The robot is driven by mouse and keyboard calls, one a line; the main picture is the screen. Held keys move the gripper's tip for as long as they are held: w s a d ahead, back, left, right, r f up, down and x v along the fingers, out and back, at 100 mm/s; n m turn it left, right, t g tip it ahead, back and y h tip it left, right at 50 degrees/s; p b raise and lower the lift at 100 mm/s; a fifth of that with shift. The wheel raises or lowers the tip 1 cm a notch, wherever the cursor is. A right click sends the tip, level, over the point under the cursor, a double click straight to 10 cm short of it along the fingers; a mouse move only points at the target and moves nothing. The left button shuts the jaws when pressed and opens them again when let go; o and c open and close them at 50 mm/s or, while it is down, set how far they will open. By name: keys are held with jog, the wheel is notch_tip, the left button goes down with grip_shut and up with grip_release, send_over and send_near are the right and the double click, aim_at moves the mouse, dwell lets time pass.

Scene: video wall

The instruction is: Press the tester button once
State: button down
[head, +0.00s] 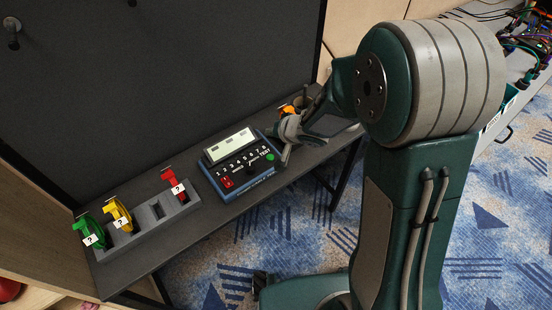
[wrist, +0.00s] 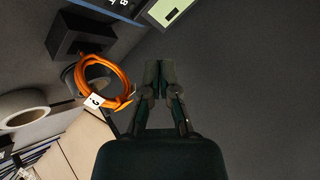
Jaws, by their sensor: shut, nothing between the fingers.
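The tester (head: 232,144) is a dark box with a blue edge, a light screen, a row of numbers and a TEST label. It sits on the dark shelf. A round green button (head: 270,157) is by the TEST label, at the tester's right side. A red part (head: 226,182) is at its lower left. In the wrist view my gripper (wrist: 158,66) is shut and empty, and a blue-edged corner of the tester (wrist: 104,5) shows at the top.
A grey holder (head: 156,214) with green, yellow and red cable coils tagged "?" stands left on the shelf (head: 200,225). An orange coil (wrist: 104,72) with a tag lies near my gripper. A dark panel (head: 170,80) rises behind the shelf.

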aim_at(271, 158)
jog(key=shift+a, duration=0.15)
jog(key=shift+a+f, duration=0.1)
jog(key=shift+f, duration=4.3)
jog(key=shift+f, duration=0.15)
jog(key=shift+f, duration=0.15)
jog(key=shift+f, duration=0.4)
jog(key=shift+r, duration=0.8)
